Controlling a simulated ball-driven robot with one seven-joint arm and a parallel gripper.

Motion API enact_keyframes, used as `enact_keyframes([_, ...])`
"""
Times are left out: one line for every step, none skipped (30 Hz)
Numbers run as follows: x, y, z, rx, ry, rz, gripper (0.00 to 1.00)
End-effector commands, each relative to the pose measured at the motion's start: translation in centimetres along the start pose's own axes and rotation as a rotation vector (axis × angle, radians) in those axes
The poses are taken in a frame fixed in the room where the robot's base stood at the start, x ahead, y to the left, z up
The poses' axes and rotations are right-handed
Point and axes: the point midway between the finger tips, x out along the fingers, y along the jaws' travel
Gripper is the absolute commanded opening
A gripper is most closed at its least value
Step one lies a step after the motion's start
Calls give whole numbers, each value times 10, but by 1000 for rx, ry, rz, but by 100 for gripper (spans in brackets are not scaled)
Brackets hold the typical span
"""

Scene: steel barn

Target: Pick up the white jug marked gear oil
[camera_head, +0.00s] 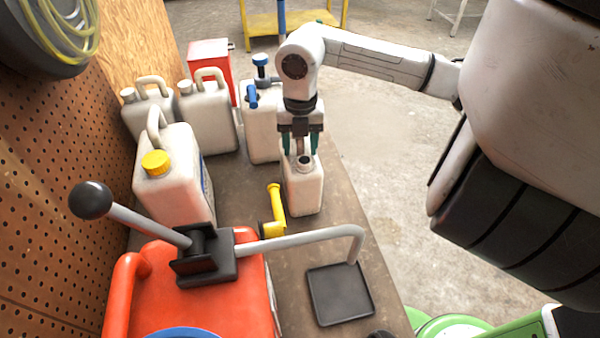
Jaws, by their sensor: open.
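Several white jugs stand on the workbench, and I cannot read a gear oil marking on any of them. A small white jug (303,188) with an open grey neck stands upright near the bench's right edge. My gripper (301,147) points down over it, with its green-lined fingers apart on either side of the jug's top. I cannot tell whether they touch it. A larger white jug (170,190) with a yellow cap and a partly seen blue label stands to the left. Another white jug (262,130) with blue fittings stands behind my gripper.
Two greyish white jugs (210,118) stand at the back left, near a red box (209,62). A red container (200,295) with a lever pump and curved spout fills the front. A yellow spout (275,208) and black tray (340,293) lie near the small jug. Pegboard borders the left.

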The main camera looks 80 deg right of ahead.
Motion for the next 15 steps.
enact_keyframes([0,0,0,0,0,0,53])
enact_keyframes([0,0,0,0,0,0,53])
enact_keyframes([0,0,0,0,0,0,53])
enact_keyframes([0,0,0,0,0,0,51])
enact_keyframes([0,0,0,0,0,0,48])
enact_keyframes([0,0,0,0,0,0,44])
enact_keyframes([0,0,0,0,0,0,42])
enact_keyframes([0,0,0,0,0,0,39])
enact_keyframes([0,0,0,0,0,0,35])
enact_keyframes([0,0,0,0,0,0,32])
enact_keyframes([0,0,0,0,0,0,29])
enact_keyframes([0,0,0,0,0,0,25])
enact_keyframes([0,0,0,0,0,0,22])
enact_keyframes([0,0,0,0,0,0,20])
enact_keyframes([0,0,0,0,0,0,16])
